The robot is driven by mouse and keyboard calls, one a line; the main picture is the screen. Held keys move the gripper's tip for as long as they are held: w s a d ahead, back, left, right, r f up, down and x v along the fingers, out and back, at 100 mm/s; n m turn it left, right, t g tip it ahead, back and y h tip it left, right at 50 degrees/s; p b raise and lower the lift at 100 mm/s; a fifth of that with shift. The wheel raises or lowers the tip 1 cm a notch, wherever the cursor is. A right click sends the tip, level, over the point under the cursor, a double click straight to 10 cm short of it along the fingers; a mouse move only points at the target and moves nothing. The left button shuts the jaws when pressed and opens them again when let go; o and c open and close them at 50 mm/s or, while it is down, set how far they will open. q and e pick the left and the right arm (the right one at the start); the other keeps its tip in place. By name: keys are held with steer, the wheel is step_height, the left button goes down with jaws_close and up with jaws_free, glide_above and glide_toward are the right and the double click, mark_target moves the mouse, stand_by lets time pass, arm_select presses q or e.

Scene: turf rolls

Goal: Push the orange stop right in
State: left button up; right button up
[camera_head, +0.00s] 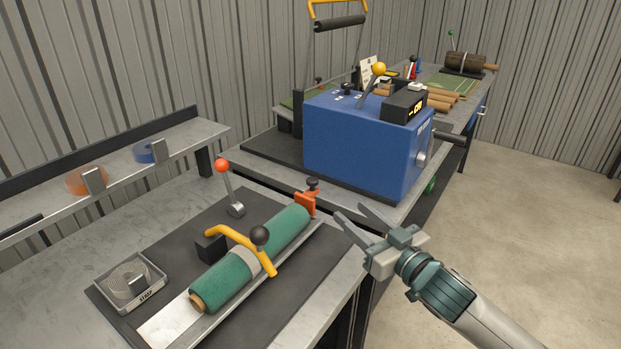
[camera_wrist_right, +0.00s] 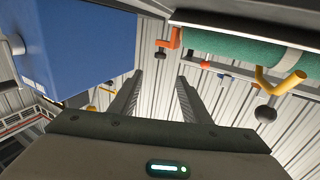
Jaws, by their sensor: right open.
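The orange stop (camera_head: 306,201) with a dark knob on top stands at the far end of the green turf roll (camera_head: 240,268), at the end of the cradle. It also shows in the right wrist view (camera_wrist_right: 172,38), next to the green roll's end. My right gripper (camera_head: 358,218) is open and empty, to the right of the stop and apart from it, just past the bench's edge. Its two fingers (camera_wrist_right: 157,97) show spread in the right wrist view with nothing between them. My left gripper is in neither view.
A yellow clamp arm (camera_head: 240,243) with a black knob crosses the roll. A red-knobbed lever (camera_head: 222,166) stands behind it. The blue machine (camera_head: 355,142) stands beyond the stop. Open floor lies at the right.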

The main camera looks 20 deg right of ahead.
mark_target(316, 182)
steer(key=shift+w, duration=0.1)
steer(key=p+x, duration=0.2)
steer(key=x, duration=1.3)
steer(key=shift+w+p, duration=0.35)
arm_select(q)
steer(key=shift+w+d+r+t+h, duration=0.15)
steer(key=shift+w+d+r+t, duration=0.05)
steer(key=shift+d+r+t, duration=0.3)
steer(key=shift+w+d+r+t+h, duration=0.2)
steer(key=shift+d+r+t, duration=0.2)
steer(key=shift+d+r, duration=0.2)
arm_select(e)
steer(key=shift+x, duration=0.85)
steer(key=shift+f, duration=0.2)
steer(key=shift+c, duration=0.6)
jaws_close()
steer(key=shift+a, duration=0.1)
